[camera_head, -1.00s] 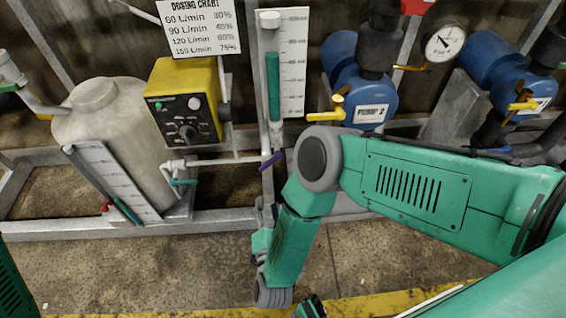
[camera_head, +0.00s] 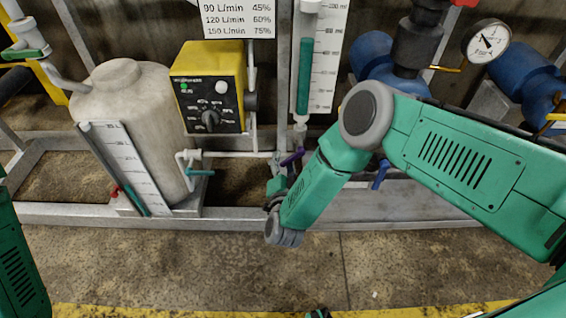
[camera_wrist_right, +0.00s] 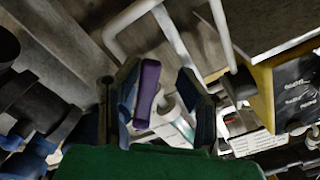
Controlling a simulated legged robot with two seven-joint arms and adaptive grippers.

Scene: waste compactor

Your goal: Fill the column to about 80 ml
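The clear column (camera_head: 305,30) stands upright before a white graduated scale (camera_head: 329,60). Its green liquid (camera_head: 304,80) reaches roughly two thirds up the scale; the exact figure is too small to read. Below it is a purple valve handle (camera_head: 292,157), tilted with its right end higher. My right gripper (camera_head: 278,180) is close by this handle, partly hidden by my wrist. In the right wrist view the purple handle (camera_wrist_right: 146,93) lies between the two separated fingers of the gripper (camera_wrist_right: 160,100), nearer the left finger. My left gripper is not visible, only part of my left arm.
A cream tank (camera_head: 130,100) with its own scale (camera_head: 125,165) stands left. A yellow control box (camera_head: 210,85) with a green lamp is beside the column under a dosing chart (camera_head: 235,18). Blue pumps (camera_head: 372,55) and a gauge (camera_head: 487,40) are right. Pipes and a frame rail (camera_head: 220,215) surround the handle.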

